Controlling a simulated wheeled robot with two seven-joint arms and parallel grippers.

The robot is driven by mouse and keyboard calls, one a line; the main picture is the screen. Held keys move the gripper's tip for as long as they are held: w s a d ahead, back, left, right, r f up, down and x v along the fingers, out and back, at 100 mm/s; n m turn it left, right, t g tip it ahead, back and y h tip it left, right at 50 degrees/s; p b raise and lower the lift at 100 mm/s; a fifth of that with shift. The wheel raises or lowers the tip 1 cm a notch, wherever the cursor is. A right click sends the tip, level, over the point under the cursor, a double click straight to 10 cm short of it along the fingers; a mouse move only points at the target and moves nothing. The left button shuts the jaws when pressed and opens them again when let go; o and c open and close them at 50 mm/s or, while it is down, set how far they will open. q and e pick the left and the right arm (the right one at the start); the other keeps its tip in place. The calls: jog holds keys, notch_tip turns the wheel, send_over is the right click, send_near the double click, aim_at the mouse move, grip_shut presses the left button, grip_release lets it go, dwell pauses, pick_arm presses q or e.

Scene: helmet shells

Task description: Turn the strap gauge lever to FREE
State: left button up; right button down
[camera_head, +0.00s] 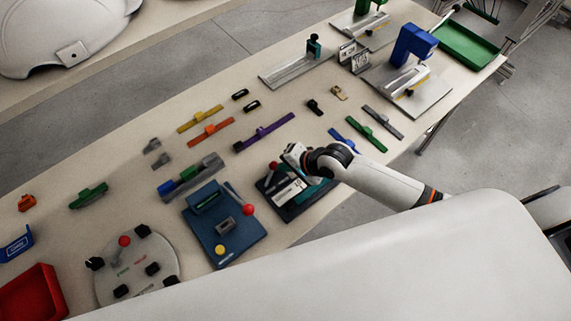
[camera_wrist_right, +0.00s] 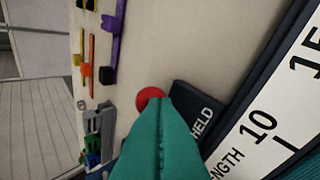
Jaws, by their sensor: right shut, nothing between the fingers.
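The strap gauge (camera_head: 267,188) is a dark plate with a white length scale, lying near the table's front edge. It also shows in the right wrist view, where its white scale (camera_wrist_right: 262,128) is large at the right. The lever's round red knob (camera_head: 272,165) is at the gauge's back left; the knob (camera_wrist_right: 149,97) is partly covered by my fingertips in the wrist view. A dark HELD label (camera_wrist_right: 201,122) lies beside it. My right gripper (camera_wrist_right: 160,100) is shut and empty, its teal fingertips right at the knob; I cannot tell whether they touch. No FREE label is visible. My left gripper is out of view.
A blue device (camera_head: 225,248) with a red-knobbed lever stands left of the gauge. A round grey dial plate (camera_head: 165,255) and a red tray (camera_head: 30,296) are farther left. An orange strap piece (camera_head: 210,132) and a purple one (camera_head: 265,131) lie behind the gauge.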

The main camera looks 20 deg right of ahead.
jog(key=shift+w+n+g+b, duration=0.3)
jog(key=shift+w+n, duration=0.05)
jog(key=shift+n, duration=0.25)
jog(key=shift+w+a+y, duration=0.1)
jog(key=shift+y, duration=0.2)
jog(key=shift+w+a+f+n+g+y+b, duration=0.1)
jog(key=shift+w+a+n+g+y+b, duration=0.15)
jog(key=shift+w+n+g+y+b, duration=0.45)
jog(key=n+b, duration=0.1)
jog(key=a+n+g+b, duration=0.1)
jog(key=n, duration=0.1)
jog(key=w+n+g+b, duration=0.1)
jog(key=shift+w+a+f+y, duration=0.1)
jog(key=shift+a+y, duration=0.2)
jog(key=shift+a, duration=0.05)
jog(key=n+g+b, duration=0.1)
jog(key=a+n+g, duration=0.1)
jog(key=shift+w+a+n+b, duration=0.15)
jog(key=shift+w+n+b, duration=0.2)
jog(key=shift+n, duration=0.05)
jog(key=shift+w+a+n+g, duration=0.1)
jog(key=shift+a+n+g, duration=0.4)
jog(key=shift+n, duration=0.3)
jog(key=shift+a+r, duration=0.15)
jog(key=shift+r, duration=0.05)
jog(key=shift+w+a, duration=0.1)
jog(key=shift+a, duration=0.05)
